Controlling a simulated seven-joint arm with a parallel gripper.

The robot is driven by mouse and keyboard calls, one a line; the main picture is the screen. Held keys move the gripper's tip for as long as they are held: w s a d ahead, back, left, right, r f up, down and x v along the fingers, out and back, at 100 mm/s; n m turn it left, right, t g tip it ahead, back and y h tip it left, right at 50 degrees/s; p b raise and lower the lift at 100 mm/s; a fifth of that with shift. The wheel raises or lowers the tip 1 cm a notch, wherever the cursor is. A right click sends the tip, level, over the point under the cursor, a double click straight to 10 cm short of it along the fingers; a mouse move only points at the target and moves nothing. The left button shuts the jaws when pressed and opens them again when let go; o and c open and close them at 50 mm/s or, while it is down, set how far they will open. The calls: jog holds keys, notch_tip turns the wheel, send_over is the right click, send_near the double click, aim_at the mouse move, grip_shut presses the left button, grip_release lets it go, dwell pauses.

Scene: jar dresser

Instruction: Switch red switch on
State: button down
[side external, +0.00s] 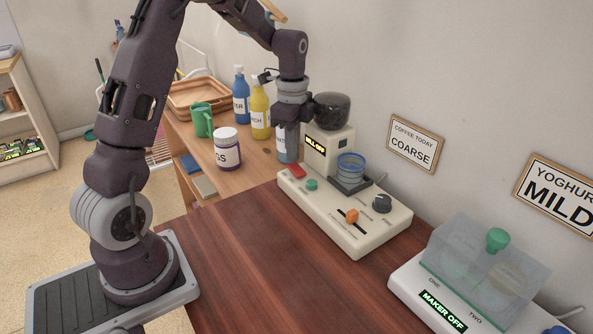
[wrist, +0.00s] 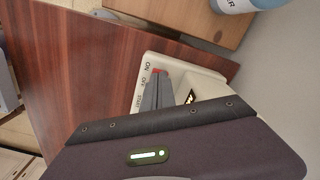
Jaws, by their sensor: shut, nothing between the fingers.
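The red switch (side external: 297,171) sits at the far left corner of the cream coffee grinder's base (side external: 350,240). In the wrist view only a small red part of the switch (wrist: 156,71) shows, beside printed ON and OFF words; my fingers hide the rest. My gripper (side external: 290,155) points down over that corner of the base. In the wrist view its shut, empty fingers (wrist: 157,78) end right at the switch. I cannot tell whether they touch it, nor which way the switch is set.
A green button (side external: 312,184), an orange slider (side external: 351,216) and a dark dial (side external: 382,203) are on the same base. A blue-rimmed cup (side external: 350,166) stands under the hopper. Bottles and a jar (side external: 228,150) stand behind. The brown tabletop (side external: 270,260) in front is clear.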

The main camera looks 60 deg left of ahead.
aim_at(293, 164)
jog(key=shift+f, duration=0.85)
dwell(0.3)
jog(key=shift+r, duration=3.5)
